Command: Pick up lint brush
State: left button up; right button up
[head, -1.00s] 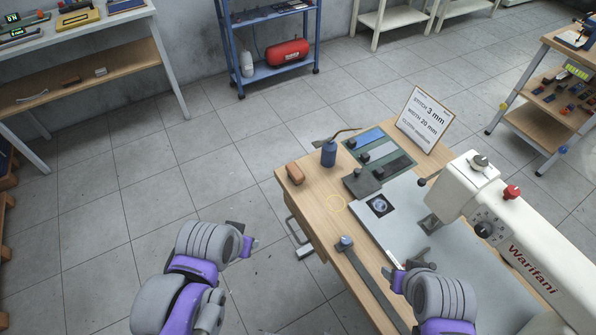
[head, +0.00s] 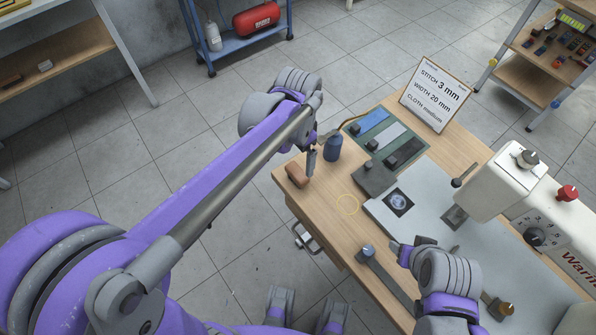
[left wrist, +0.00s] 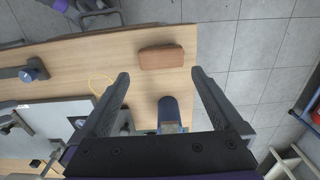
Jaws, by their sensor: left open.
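The lint brush appears to be the small brown block (head: 297,174) lying on the left corner of the wooden table. It also shows in the left wrist view (left wrist: 162,58), just beyond my fingertips and between their lines. My left gripper (head: 311,160) is above the table, close to the brush's right end in the head view. The brush's bristles cannot be made out. My right gripper (head: 402,252) is over the table's front part; its jaws are not clear.
A blue bottle (head: 332,146) stands close to the left gripper and brush. A green tray (head: 388,143) with dark-knobbed pieces, a sign (head: 434,95) and a white sewing machine (head: 520,185) occupy the table's right. A yellow ring (head: 347,205) lies on bare wood.

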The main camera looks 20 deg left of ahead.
aim_at(297, 172)
pick_arm(q)
notch_tip(297, 172, down, 8)
jog(key=shift+a+f+b, duration=0.1)
jog(key=shift+f+b, duration=0.05)
jog(key=shift+b, duration=0.2)
jog(key=c, duration=1.1)
jog(key=shift+r+p, duration=0.55)
jog(key=shift+r, duration=4.5)
